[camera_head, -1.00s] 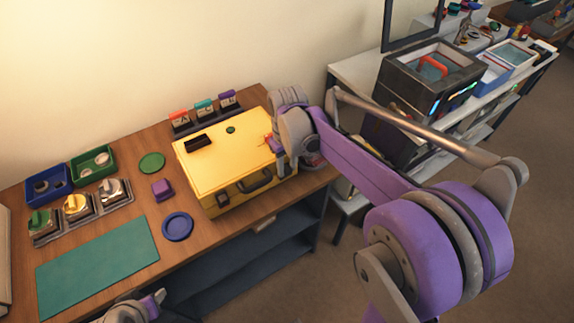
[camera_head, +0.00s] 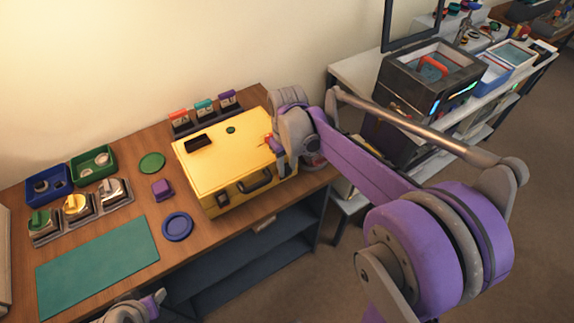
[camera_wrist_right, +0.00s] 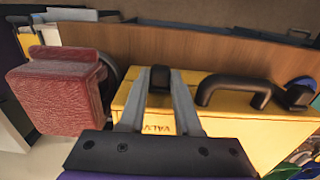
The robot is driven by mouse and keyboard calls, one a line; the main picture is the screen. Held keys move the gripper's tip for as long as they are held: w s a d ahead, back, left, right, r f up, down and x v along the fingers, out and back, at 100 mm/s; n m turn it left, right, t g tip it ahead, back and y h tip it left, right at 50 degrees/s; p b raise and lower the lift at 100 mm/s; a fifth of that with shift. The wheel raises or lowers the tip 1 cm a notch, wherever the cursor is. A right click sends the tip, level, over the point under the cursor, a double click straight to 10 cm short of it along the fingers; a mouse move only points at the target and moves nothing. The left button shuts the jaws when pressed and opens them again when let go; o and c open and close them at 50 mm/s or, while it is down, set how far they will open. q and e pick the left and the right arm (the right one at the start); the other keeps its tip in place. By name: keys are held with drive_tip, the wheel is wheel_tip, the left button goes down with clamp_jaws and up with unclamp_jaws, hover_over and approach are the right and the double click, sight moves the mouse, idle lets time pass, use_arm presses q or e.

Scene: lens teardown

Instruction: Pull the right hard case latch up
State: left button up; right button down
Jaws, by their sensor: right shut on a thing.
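The yellow hard case (camera_head: 220,165) lies closed on the wooden table, with a black handle (camera_head: 255,181) and a left latch (camera_head: 222,199) on its front. In the right wrist view the case front (camera_wrist_right: 215,122) shows the handle (camera_wrist_right: 235,88), the left latch (camera_wrist_right: 300,96) and the black right latch (camera_wrist_right: 160,78). My right gripper (camera_wrist_right: 160,92) is shut on the right latch, one finger on each side. In the head view my right wrist hides that latch. My left gripper (camera_head: 153,302) shows only partly at the bottom edge, and its jaws are unclear.
A blue disc (camera_head: 177,227), a purple block (camera_head: 161,190) and a green disc (camera_head: 152,163) lie left of the case. A green mat (camera_head: 97,253) covers the table's front left. Small stands (camera_head: 204,107) are behind the case. A dark red block (camera_wrist_right: 60,95) fills the wrist view's left.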

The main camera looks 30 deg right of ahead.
sight(287, 169)
drive_tip(key=shift+r, duration=0.1)
idle(0.4)
wheel_tip(287, 169, up, 2)
drive_tip(key=shift+r+p, duration=0.1)
drive_tip(key=shift+p, duration=0.4)
drive_tip(key=shift+w, duration=0.1)
drive_tip(key=c, duration=0.6)
unclamp_jaws()
wheel_tip(287, 169, up, 11)
drive_tip(key=shift+f, duration=0.2)
